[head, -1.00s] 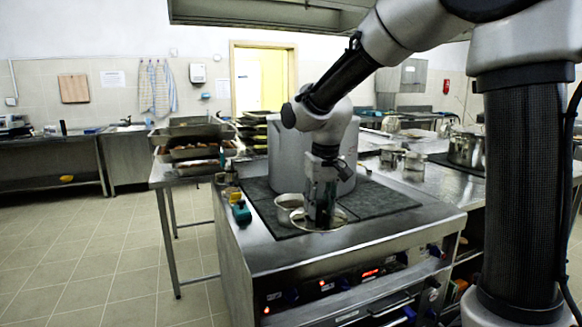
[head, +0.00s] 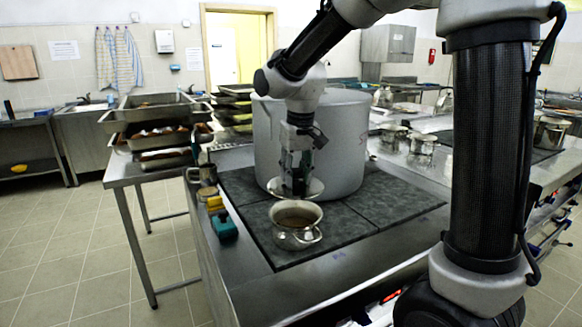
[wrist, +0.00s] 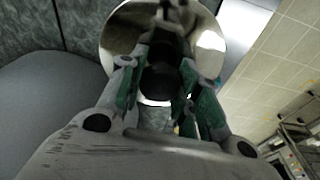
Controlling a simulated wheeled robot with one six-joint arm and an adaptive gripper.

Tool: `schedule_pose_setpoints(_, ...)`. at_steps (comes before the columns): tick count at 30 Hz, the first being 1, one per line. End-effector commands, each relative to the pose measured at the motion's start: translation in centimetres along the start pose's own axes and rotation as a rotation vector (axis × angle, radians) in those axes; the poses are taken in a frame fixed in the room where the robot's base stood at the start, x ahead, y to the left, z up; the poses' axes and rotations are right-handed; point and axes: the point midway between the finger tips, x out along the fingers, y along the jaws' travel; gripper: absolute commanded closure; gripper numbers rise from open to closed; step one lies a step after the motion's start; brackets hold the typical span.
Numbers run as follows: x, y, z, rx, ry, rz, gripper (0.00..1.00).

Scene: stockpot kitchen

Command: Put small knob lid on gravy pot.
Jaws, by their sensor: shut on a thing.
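My gripper (head: 296,190) points down and is shut on the small lid (head: 315,187), a shiny round disc. In the wrist view, the lid (wrist: 120,38) shows behind the fingers of my gripper (wrist: 163,50). The gravy pot (head: 297,238) is a small open steel pot with brown contents and stands on the dark hob surface. The held lid is just behind the pot in the head view, a little above its rim level and apart from its opening.
A big stockpot (head: 340,145) stands close behind my gripper; its grey wall (wrist: 45,110) also shows in the wrist view. A teal item (head: 223,227) and a yellow item (head: 215,205) are on the left counter edge. The hob right of the gravy pot is clear.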

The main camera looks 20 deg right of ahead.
Motion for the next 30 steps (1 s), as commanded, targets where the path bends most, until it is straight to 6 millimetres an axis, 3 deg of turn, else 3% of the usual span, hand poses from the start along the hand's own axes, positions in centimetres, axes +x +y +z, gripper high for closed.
schedule_pose_setpoints(18,5.3,0.0,0.8,-0.001,-0.002,0.001,0.94)
schedule_pose_setpoints(30,6.2,0.0,0.9,0.0,0.001,0.0,0.94)
